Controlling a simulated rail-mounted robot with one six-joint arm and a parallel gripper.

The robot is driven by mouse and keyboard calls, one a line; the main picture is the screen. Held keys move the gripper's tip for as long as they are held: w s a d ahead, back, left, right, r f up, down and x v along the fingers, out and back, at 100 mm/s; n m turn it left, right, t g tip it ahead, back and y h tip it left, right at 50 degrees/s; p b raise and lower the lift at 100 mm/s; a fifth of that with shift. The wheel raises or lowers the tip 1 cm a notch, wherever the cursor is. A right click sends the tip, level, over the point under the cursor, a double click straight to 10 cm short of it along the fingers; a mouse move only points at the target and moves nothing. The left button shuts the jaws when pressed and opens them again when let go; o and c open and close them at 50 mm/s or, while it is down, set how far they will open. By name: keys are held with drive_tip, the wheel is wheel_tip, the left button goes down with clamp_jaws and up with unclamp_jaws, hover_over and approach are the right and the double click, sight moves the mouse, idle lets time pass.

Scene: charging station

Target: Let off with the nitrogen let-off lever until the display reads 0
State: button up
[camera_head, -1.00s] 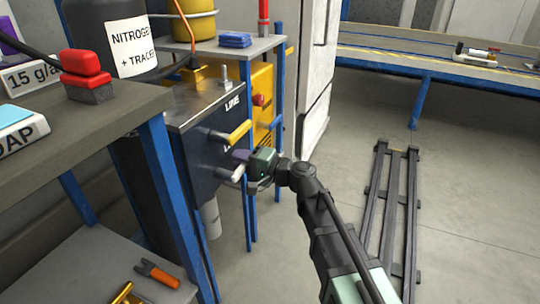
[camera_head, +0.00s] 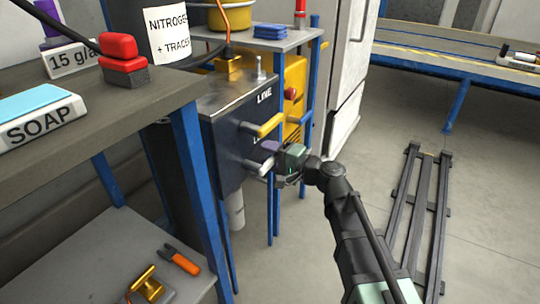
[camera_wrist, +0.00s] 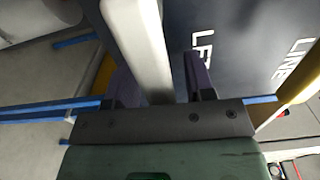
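A dark blue panel box (camera_head: 222,115) carries a yellow lever (camera_head: 265,126) beside the word LINE and a white lever (camera_head: 262,168) below it. In the wrist view the white lever (camera_wrist: 146,40) is beside lettering that starts with "LE", the rest hidden. My gripper (camera_head: 272,152) is at the white lever. In the wrist view its two purple fingers (camera_wrist: 166,78) stand apart, one on each side of the lever. A narrow gap shows on the right; contact on the left cannot be told. No display reading is visible.
A bench (camera_head: 75,125) with a red-topped block (camera_head: 121,50) and a SOAP box (camera_head: 38,118) stands at left. A nitrogen cylinder label (camera_head: 170,33) is behind. A yellow box (camera_head: 293,75) is beyond the panel. Rails (camera_head: 420,220) lie on open floor at right.

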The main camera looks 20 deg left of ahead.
drive_tip(key=v, duration=1)
drive_tip(key=shift+d, duration=0.4)
drive_tip(key=shift+s, duration=0.1)
